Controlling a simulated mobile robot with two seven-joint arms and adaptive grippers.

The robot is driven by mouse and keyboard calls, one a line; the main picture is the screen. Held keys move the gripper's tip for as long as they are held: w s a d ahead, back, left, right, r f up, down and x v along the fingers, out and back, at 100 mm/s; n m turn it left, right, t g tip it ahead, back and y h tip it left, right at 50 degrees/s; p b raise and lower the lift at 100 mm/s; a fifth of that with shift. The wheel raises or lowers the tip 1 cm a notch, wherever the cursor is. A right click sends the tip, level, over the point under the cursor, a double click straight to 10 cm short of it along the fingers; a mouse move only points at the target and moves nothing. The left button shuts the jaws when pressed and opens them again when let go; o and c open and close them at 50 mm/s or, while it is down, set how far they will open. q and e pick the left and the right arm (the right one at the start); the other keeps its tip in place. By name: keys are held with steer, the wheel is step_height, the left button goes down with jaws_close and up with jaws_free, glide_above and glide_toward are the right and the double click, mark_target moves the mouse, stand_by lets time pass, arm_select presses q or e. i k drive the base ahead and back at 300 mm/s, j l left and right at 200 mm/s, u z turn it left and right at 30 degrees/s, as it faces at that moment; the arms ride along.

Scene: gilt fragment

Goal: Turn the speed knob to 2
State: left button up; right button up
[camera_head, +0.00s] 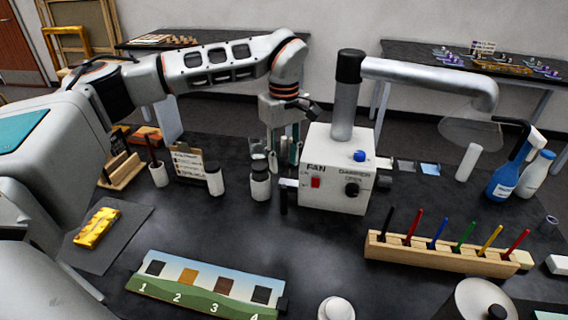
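A white box marked FAN and DAMPER (334,195) stands mid-table with a grey duct rising from it. Its front has a red switch (315,183) under FAN and a black knob (352,190) under DAMPER. No speed label or number 2 can be read on the box. My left gripper (285,148) hangs down just left of the box, behind the small jars. It appears apart from the knobs. Its fingertips are small and partly hidden, so its opening is unclear. My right gripper is out of view.
Jars (260,182) stand left of the box. A wooden rack of coloured sticks (449,257) lies at right front, bottles (505,178) behind it. A strip numbered 1 to 4 (205,287) lies in front. The duct (425,74) overhangs to the right. Bare table lies before the box.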

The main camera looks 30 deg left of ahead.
mark_target(360, 155)
steer(key=k+l, duration=0.2)
steer(key=k, duration=0.3)
steer(key=k+l, duration=0.2)
steer(key=k, duration=0.3)
